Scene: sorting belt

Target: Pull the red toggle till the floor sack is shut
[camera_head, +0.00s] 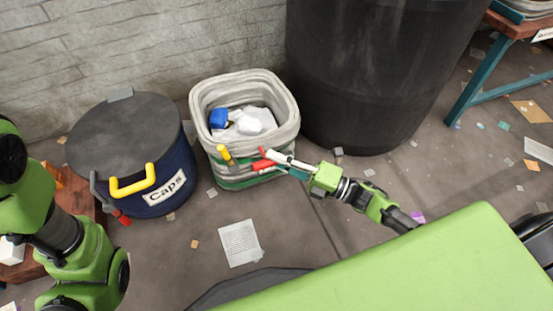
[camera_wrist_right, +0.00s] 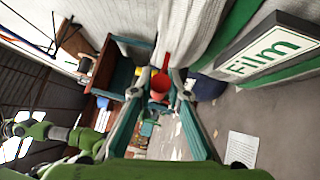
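The floor sack (camera_head: 284,100) is a pale ribbed fabric bag with a green band, and its mouth stands wide open. The red toggle (camera_head: 262,164) hangs at its front right side. In the right wrist view the red toggle (camera_wrist_right: 160,84) shows between and just beyond the fingertips, with a red strap above it. My right gripper (camera_head: 286,163) is at the toggle, its fingers apart; no firm contact shows. It also fills the middle of the right wrist view (camera_wrist_right: 163,88). My left arm shows at the left edge of the head view, but its gripper is out of view.
A yellow toggle (camera_head: 225,154) hangs on the sack's front left. White film and a blue item (camera_head: 218,118) lie inside. A lidded blue "Caps" bin (camera_head: 180,165) stands left, a large black barrel (camera_head: 385,70) right. A paper sheet (camera_head: 240,243) lies on the floor. A "Film" label (camera_wrist_right: 268,50) shows.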

